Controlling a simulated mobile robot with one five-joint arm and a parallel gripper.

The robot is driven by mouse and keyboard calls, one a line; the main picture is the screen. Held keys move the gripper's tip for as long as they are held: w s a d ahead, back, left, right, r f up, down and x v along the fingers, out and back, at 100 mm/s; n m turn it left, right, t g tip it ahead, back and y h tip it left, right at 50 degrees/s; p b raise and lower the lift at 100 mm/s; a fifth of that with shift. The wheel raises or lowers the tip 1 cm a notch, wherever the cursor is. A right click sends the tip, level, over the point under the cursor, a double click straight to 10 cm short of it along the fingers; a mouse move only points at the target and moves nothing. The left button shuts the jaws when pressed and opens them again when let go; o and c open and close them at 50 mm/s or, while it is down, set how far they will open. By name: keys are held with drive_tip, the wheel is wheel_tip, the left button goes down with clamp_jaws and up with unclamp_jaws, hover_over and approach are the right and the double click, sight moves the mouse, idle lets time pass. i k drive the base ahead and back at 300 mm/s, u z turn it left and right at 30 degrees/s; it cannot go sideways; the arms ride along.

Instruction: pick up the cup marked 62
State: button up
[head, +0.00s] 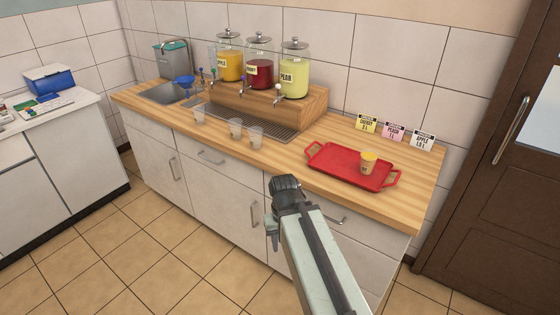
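Three clear cups stand in a row along the counter front: the left one (199,115), the middle one (235,128) and the right one (256,135). A further cup (368,166) with a yellow top and a mark on its side stands on the red tray (335,171). No mark 62 can be read on any cup at this size. My gripper (272,232) is in front of the cabinet, below the counter edge and apart from all the cups. Its fingers are small and dark, and I cannot tell whether they are open.
The wooden counter (410,152) holds a stand (270,106) with yellow, red and pale green dispensers. A drip grate (240,118) lies before it. A sink (166,93) is at left. Small label cards (393,132) stand behind the tray. A brown door (495,190) is at right.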

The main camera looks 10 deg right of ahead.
sight(255, 138)
drive_tip(key=u, duration=0.8)
drive_tip(key=i, duration=0.6)
drive_tip(key=u, duration=1)
